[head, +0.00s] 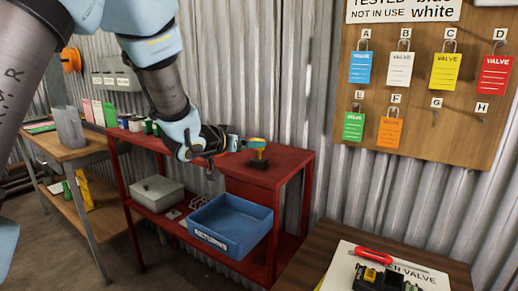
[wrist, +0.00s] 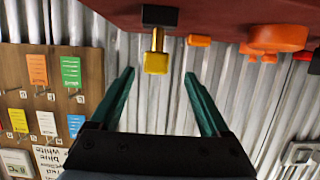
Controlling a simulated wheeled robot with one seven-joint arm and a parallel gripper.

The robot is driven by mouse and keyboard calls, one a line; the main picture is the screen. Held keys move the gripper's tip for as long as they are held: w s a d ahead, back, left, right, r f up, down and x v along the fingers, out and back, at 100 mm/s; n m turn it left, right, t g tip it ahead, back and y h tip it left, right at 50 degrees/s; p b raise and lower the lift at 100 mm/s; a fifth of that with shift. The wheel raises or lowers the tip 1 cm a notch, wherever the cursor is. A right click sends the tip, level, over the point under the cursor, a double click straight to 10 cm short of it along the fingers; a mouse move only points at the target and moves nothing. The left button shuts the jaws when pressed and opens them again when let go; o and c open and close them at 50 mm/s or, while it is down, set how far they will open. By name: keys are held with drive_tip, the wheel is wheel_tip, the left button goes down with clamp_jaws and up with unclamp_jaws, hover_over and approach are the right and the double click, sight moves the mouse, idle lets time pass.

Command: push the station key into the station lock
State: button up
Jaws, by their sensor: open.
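A yellow key-like piece (wrist: 155,55) stands in a black block (wrist: 160,16) on the red bench, and I take it for the station key. The wrist picture is upside down, so the bench is at its top. In the head view the yellow piece (head: 258,154) and its black block (head: 258,164) sit near the bench's right end. My gripper (wrist: 160,73) is open and empty, with teal fingers spread either side of the yellow piece in the wrist picture. No contact shows. I cannot pick out the station lock for certain.
The red bench (head: 285,172) has a blue returns bin (head: 232,222) and a grey box (head: 157,191) on its lower shelf. Orange items (wrist: 278,38) are on the bench near my gripper. A tag board (head: 430,90) hangs right. A dark table (head: 300,272) at front right holds a black-yellow device (head: 375,279).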

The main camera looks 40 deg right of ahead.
drive_tip(key=x, duration=0.2)
drive_tip(key=shift+w+d, duration=0.1)
drive_tip(key=shift+d, duration=0.2)
drive_tip(key=shift+s+p+x, duration=0.15)
drive_tip(key=shift+p+x, duration=0.5)
drive_tip(key=shift+x, duration=0.65)
drive_tip(key=shift+s+p+x, duration=0.2)
drive_tip(key=shift+p+x, duration=0.4)
drive_tip(key=shift+x, duration=0.75)
drive_tip(key=shift+f, duration=0.15)
clamp_jaws()
